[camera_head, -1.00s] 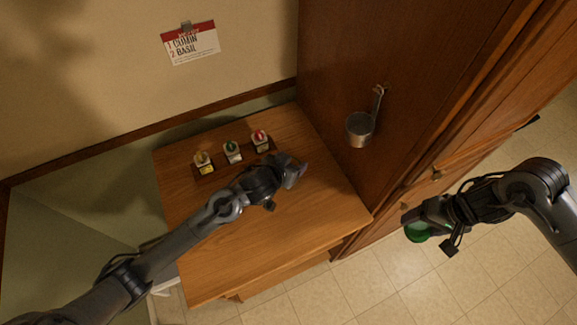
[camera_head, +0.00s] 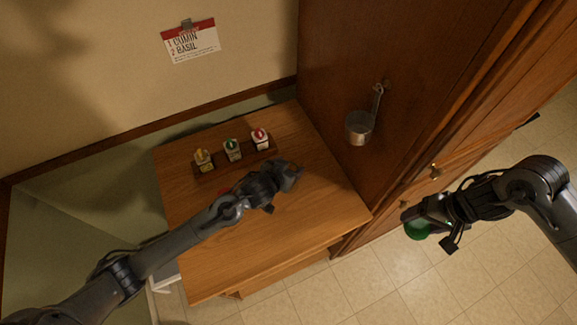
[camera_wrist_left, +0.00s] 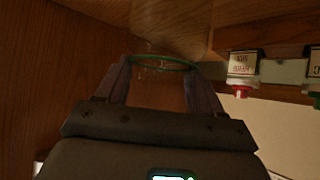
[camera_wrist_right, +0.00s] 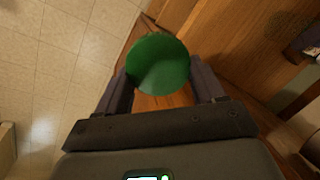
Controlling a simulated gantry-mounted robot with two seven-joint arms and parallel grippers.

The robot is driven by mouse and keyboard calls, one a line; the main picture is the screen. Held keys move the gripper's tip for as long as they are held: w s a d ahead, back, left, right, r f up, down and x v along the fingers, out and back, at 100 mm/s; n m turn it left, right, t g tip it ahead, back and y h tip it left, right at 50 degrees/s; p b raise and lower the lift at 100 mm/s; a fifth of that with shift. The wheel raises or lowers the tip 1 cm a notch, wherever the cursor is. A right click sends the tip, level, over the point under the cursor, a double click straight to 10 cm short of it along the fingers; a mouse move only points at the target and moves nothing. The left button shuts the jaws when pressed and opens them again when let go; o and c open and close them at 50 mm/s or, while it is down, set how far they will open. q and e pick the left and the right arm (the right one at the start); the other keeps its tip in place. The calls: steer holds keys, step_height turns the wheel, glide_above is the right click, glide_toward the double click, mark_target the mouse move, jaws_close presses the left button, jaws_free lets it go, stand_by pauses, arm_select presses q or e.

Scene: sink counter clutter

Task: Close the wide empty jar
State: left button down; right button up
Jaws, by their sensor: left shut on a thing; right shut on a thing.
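The wide jar is clear glass with a green rim (camera_wrist_left: 160,60). In the left wrist view it sits between the fingers of my left gripper (camera_wrist_left: 158,85), and no contents show in it. In the head view my left gripper (camera_head: 292,176) is over the right part of the wooden counter, and the jar is hard to make out. My right gripper (camera_wrist_right: 162,88) is shut on a round green lid (camera_wrist_right: 158,62). In the head view the lid (camera_head: 418,231) hangs off my right gripper (camera_head: 408,218), out over the floor, well apart from the jar.
A rack (camera_head: 219,173) with three small spice jars stands at the back of the counter (camera_head: 290,240). A small red thing (camera_head: 226,191) shows partly behind my left arm. A metal cup (camera_head: 359,128) hangs on the tall cabinet (camera_head: 335,60). A note (camera_head: 190,42) is on the wall.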

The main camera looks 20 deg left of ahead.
arm_select(q)
steer(key=shift+f, duration=0.1)
steer(key=shift+c, duration=0.7)
jaws_free()
steer(key=v, duration=1.2)
steer(key=shift+s, duration=0.1)
steer(key=s+a+f+g, duration=0.2)
steer(key=s+f+g, duration=0.1)
steer(key=s, duration=0.6)
steer(key=s+a+f+g+y, duration=0.1)
steer(key=s+a+f+g, duration=0.1)
steer(key=s, duration=0.8)
step_height(320, 180, down, 3)
steer(key=shift+s+r+m+g, duration=0.2)
steer(key=shift+s+m+g, duration=0.1)
steer(key=shift+g, duration=0.5)
